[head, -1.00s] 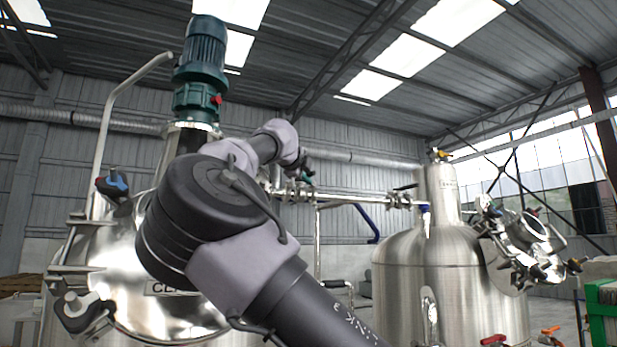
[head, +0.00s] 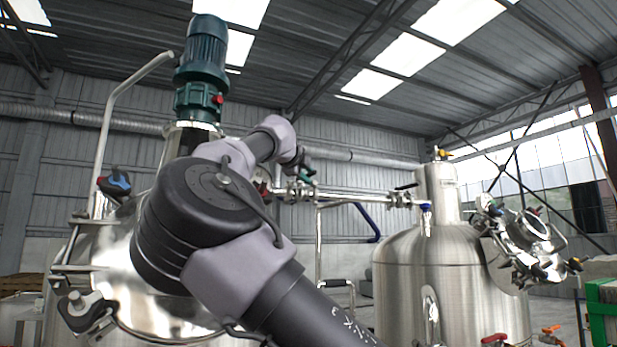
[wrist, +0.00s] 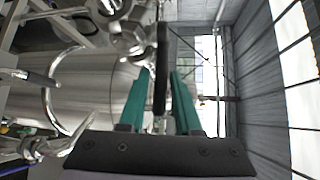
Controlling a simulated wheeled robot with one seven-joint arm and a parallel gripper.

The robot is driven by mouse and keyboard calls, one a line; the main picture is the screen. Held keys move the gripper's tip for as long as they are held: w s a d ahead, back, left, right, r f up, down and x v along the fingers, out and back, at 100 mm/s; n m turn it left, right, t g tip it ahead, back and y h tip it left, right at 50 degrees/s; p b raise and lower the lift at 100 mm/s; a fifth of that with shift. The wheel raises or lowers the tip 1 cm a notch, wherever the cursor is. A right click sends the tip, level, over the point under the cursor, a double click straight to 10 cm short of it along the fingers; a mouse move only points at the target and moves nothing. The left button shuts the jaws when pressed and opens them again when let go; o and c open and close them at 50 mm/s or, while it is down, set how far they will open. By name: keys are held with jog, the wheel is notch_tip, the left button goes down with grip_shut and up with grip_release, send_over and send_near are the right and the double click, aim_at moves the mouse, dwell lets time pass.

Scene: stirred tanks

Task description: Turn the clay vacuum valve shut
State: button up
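My gripper (wrist: 160,98) has two teal fingers that stand apart in the wrist view. A thin black lever (wrist: 161,62), seen edge-on, reaches between them, with small gaps on both sides. It looks like the handle of a valve on the steel pipework (wrist: 128,40); no label on it can be read. In the head view my gripper (head: 306,172) is small and partly hidden by my own wrist, at the pipe run (head: 340,197) between the two tanks. The lever cannot be made out there.
The left steel tank (head: 110,265) carries a green motor (head: 203,70) and is partly covered by my arm. The right tank (head: 440,270) has a second black-handled valve (head: 405,187) on its pipe. A blue pipe (head: 370,225) hangs behind. Open air lies above the pipe run.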

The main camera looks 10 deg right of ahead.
jog(key=v, duration=0.9)
jog(key=shift+s+a, duration=0.2)
jog(key=shift+s, duration=0.1)
jog(key=s+d+f+n+g+y, duration=0.1)
jog(key=s+d+f+n+y, duration=0.15)
jog(key=s+d+n, duration=0.4)
jog(key=s+d+f+n+y, duration=0.1)
jog(key=s+d+f+y, duration=0.2)
jog(key=s, duration=0.7)
jog(key=s+d+f+n+g+y, duration=0.1)
jog(key=f+n, duration=0.3)
jog(key=f, duration=0.5)
jog(key=s+d+f+n+g+y, duration=0.2)
jog(key=f+n, duration=0.3)
jog(key=f, duration=0.4)
jog(key=s+d+f+n+g+y, duration=0.1)
jog(key=f+n, duration=0.4)
jog(key=f, duration=0.5)
jog(key=s+d+g, duration=0.1)
jog(key=s+g, duration=0.1)
jog(key=shift+s+d+y, duration=0.3)
jog(key=shift+s+y, duration=0.05)
